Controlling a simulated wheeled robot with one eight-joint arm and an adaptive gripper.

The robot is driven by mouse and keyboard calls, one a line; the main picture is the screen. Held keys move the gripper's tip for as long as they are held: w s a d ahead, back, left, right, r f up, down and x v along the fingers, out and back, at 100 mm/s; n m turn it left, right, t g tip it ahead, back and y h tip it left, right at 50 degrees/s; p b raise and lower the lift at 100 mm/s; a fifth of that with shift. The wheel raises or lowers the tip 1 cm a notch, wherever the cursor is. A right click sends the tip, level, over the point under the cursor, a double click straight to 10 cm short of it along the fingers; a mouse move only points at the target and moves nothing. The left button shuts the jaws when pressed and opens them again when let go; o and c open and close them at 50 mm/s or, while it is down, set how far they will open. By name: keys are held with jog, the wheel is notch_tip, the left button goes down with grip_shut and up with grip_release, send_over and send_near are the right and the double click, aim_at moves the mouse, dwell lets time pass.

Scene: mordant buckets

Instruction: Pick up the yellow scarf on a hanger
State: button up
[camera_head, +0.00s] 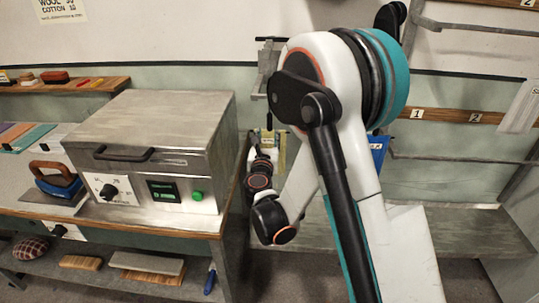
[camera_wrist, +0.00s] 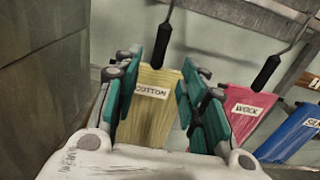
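The yellow scarf (camera_wrist: 150,112) hangs ahead of my gripper in the wrist view, with a "COTTON" label and a black grip (camera_wrist: 163,46) on its hanger above. My gripper (camera_wrist: 170,72) is open, its teal fingers apart on either side of the scarf's upper part. I see no finger closed on it; whether the scarf is between the fingers or just beyond them is unclear. In the head view, a small yellow patch (camera_head: 281,150) shows behind my arm, and my arm hides most of that area.
A pink piece labelled "WOOL" (camera_wrist: 247,108) and a blue piece (camera_wrist: 292,134) hang to the right of the yellow scarf. A grey wall or cabinet side (camera_wrist: 45,75) is close on the left. A metal press box (camera_head: 150,145) stands on the bench at left.

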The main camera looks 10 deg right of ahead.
aim_at(269, 124)
jog(key=b+x, duration=0.2)
jog(key=x, duration=0.8)
jog(key=shift+w+b, duration=0.2)
jog(key=shift+b, duration=0.2)
grip_shut()
